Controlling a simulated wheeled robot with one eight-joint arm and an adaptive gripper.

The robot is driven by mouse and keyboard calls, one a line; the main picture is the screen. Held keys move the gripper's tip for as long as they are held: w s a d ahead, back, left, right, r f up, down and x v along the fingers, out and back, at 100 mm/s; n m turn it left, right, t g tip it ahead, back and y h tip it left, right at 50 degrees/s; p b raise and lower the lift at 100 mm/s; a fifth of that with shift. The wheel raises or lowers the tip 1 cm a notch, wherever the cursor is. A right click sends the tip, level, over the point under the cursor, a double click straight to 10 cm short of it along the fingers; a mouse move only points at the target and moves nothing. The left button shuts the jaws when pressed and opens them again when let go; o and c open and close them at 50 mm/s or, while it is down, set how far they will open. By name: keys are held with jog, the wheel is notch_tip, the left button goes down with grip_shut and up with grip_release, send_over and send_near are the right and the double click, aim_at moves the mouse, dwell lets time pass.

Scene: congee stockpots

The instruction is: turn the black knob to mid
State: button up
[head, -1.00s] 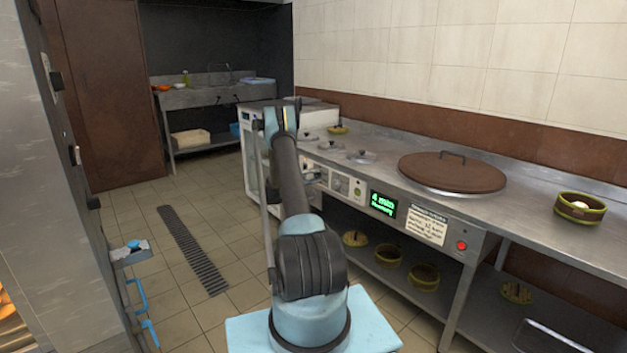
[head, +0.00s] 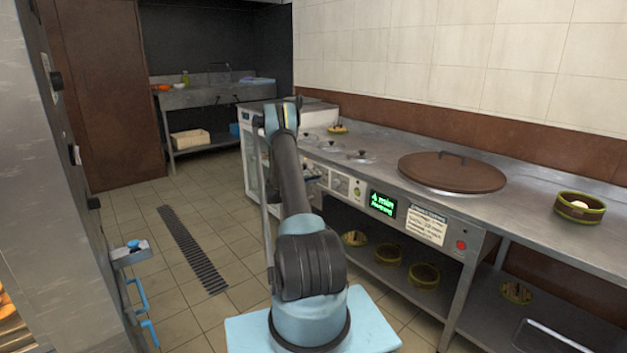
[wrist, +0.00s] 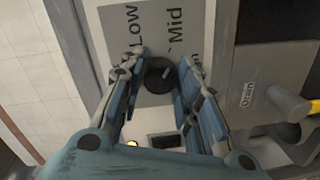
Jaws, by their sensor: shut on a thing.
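The black knob (wrist: 159,75) is a round dial with a pale pointer mark on its face, on a grey panel (wrist: 150,97) in the wrist view. The panel carries the printed words "Low" and "Mid" above the knob. The pointer leans up and to the right, on the side of "Mid"; I cannot tell whether it lines up exactly. My gripper (wrist: 161,65) has one blue-and-grey finger on each side of the knob and is shut on it. In the head view my arm hides much of the contact area.
The steel counter (head: 540,180) runs along the right wall with a brown round lid (head: 452,173) and a bamboo steamer (head: 579,207). A green display (head: 382,203) and a red button (head: 461,245) sit on its front. A yellow handle (wrist: 290,104) is right of my gripper. The tiled floor at left is open.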

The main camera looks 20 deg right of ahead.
jog(key=shift+s+d+f, duration=0.1)
jog(key=o, duration=1.1)
jog(key=shift+c, duration=0.2)
jog(key=f+v, duration=0.1)
jog(key=v, duration=1.1)
jog(key=shift+r, duration=0.45)
